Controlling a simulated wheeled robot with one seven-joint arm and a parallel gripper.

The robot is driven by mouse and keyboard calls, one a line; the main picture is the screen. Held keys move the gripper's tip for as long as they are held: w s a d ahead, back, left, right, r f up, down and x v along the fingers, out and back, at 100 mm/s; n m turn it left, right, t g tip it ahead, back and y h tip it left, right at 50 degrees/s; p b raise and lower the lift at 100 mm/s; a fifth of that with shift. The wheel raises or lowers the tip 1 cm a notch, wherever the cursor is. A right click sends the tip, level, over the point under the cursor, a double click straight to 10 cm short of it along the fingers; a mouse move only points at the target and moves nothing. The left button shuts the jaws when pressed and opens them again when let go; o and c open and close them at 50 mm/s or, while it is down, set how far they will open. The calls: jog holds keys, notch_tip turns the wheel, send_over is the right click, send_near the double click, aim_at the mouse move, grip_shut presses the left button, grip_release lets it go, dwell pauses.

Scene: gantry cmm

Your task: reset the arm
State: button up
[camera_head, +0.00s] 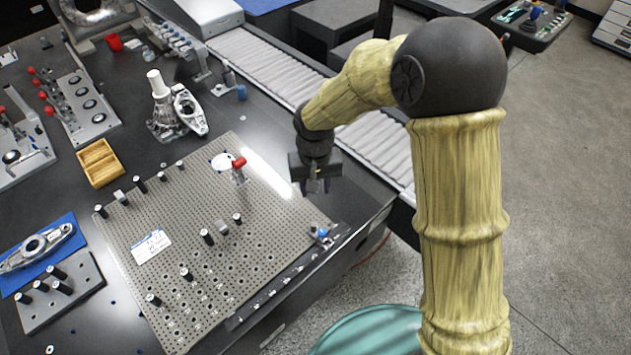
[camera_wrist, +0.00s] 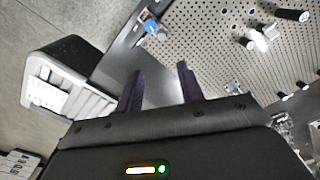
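My gripper (camera_head: 316,186) is at the end of my bent arm, above the right edge of the perforated fixture plate. In the wrist view, the two dark fingers of my gripper (camera_wrist: 160,82) stand apart with a clear gap and nothing between them. The gripper looks empty and touches nothing that I can see. The fixture plate (camera_head: 185,235) lies on the dark table; it also shows in the wrist view (camera_wrist: 215,45).
A red-topped clamp (camera_head: 239,170) and several black pins stand on the plate. A blue-knobbed part (camera_head: 322,234) sits at the table's right corner. A conveyor (camera_head: 270,75) runs behind my arm. A wooden tray (camera_head: 100,163) is at left. Open floor (camera_head: 565,180) lies at right.

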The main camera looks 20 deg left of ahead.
jog(key=shift+r, duration=0.7)
jog(key=shift+w, duration=0.1)
jog(key=s+d+r+m+t+p, duration=0.1)
jog(key=s+d+r, duration=0.1)
jog(key=d, duration=0.7)
jog(key=s+d+r+m+p, duration=0.1)
jog(key=d+r, duration=0.3)
jog(key=d, duration=0.6)
jog(key=s+d+r+m+t+p, duration=0.1)
jog(key=s+d+r+m, duration=0.2)
jog(key=d, duration=0.6)
jog(key=shift+s+d+t+p, duration=0.3)
jog(key=shift+s, duration=0.25)
jog(key=shift+r, duration=0.1)
jog(key=shift+c, duration=0.2)
